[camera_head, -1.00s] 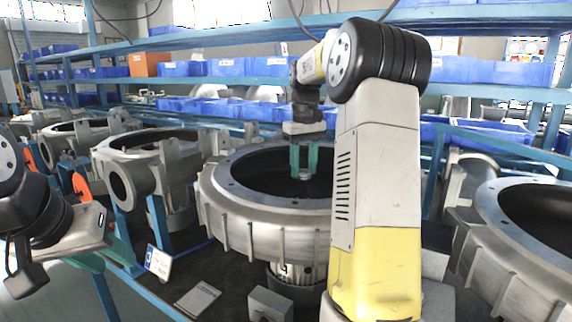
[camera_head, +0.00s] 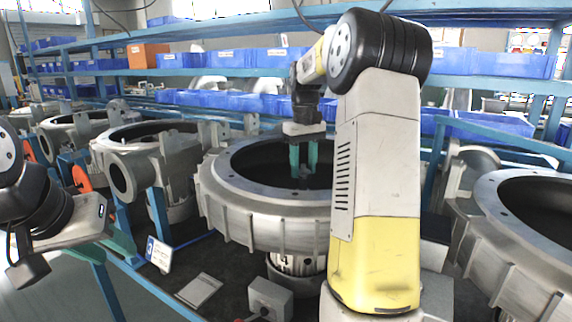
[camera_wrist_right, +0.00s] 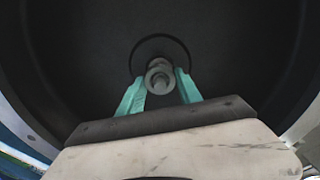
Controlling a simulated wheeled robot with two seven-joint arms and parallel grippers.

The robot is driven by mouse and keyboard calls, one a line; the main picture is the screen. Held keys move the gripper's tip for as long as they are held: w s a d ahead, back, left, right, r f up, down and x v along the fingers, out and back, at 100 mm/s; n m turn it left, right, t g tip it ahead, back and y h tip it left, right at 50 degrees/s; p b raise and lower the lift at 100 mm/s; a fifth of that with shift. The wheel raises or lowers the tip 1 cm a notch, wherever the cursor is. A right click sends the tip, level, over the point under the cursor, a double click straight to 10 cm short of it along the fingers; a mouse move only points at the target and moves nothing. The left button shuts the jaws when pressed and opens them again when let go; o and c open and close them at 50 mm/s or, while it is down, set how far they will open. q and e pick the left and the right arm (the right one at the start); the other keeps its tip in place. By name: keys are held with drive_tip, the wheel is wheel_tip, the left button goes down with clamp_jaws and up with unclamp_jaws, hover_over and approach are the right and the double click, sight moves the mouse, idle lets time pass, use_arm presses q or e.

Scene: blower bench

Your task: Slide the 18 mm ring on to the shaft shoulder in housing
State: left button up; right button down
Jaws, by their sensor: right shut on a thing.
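The housing (camera_head: 262,212) is a wide, round, ribbed metal casting with a dark bore, in the middle of the head view. My right gripper (camera_head: 302,172) points down into its bore with teal fingers. In the right wrist view my right gripper (camera_wrist_right: 160,88) is shut on the small grey ring (camera_wrist_right: 160,82). The shaft (camera_wrist_right: 159,62) stands up from the dark floor just beyond the ring and looks roughly in line with it. Whether ring and shaft touch cannot be told.
Another housing (camera_head: 535,235) stands at the right, and a casting with a side port (camera_head: 125,180) stands at the left. A small grey block (camera_head: 270,298), a flat plate (camera_head: 199,290) and a sign card (camera_head: 159,254) are in front. Blue bins (camera_head: 230,102) fill the shelves behind.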

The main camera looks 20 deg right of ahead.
drive_tip(key=shift+f, duration=2.05)
idle(0.5)
drive_tip(key=c, duration=0.7)
unclamp_jaws()
wheel_tip(320, 180, up, 8)
drive_tip(key=shift+f, duration=0.1)
drive_tip(key=shift+s, duration=0.1)
